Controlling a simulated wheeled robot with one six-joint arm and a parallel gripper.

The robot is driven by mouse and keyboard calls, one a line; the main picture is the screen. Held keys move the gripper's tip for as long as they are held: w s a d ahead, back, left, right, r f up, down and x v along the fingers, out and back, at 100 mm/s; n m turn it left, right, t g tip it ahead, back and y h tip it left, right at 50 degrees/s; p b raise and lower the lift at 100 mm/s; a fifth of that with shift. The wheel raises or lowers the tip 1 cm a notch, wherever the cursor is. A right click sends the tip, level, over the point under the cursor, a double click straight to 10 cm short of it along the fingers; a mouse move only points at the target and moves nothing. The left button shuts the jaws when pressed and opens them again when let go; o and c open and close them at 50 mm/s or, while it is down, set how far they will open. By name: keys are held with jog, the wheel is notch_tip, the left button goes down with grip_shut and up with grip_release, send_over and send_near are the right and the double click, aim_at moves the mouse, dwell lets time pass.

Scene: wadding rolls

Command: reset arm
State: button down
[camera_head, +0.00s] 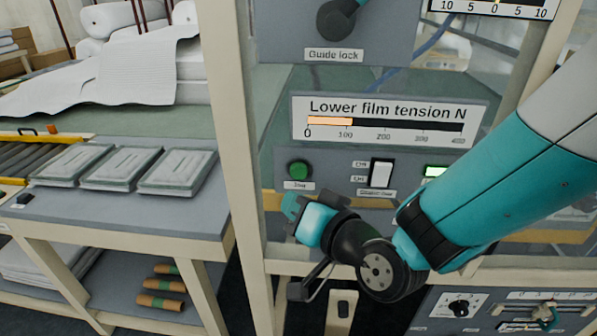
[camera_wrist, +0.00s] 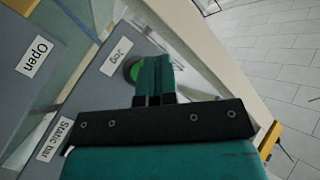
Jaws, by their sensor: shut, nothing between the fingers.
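My arm reaches in from the right in the head view, with my gripper (camera_head: 291,205) low in front of the grey control panel (camera_head: 340,160), just below the green button (camera_head: 299,169). In the wrist view, the teal fingers of my gripper (camera_wrist: 155,72) are together with nothing between them. They partly cover the green button (camera_wrist: 132,70) beside the "Jog" label (camera_wrist: 116,57). I cannot tell whether the fingertips touch the panel.
A white rocker switch (camera_head: 381,173) and a lit green indicator (camera_head: 436,171) sit right of the button. A cream frame post (camera_head: 245,150) stands close left of my gripper. Further left, a table (camera_head: 120,215) holds flat packs (camera_head: 133,166).

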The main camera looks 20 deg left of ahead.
jog(key=shift+s+d, duration=0.2)
jog(key=shift+s, duration=0.35)
jog(key=s+d+n+g+h+b, duration=0.1)
jog(key=s+d+g+h+b, duration=0.1)
jog(key=d, duration=0.7)
jog(key=s+d+r+g+h+b, duration=0.1)
jog(key=s+d+g+h+b, duration=0.1)
jog(key=s+d, duration=0.4)
jog(key=s+d+n+g+h+b, duration=0.1)
jog(key=s+d+g+h, duration=0.3)
jog(key=d, duration=0.9)
jog(key=shift+s+d+r+n+h+b, duration=0.2)
jog(key=shift+s+n+h+b, duration=0.25)
jog(key=shift+h, duration=0.45)
jog(key=shift+s+d, duration=0.1)
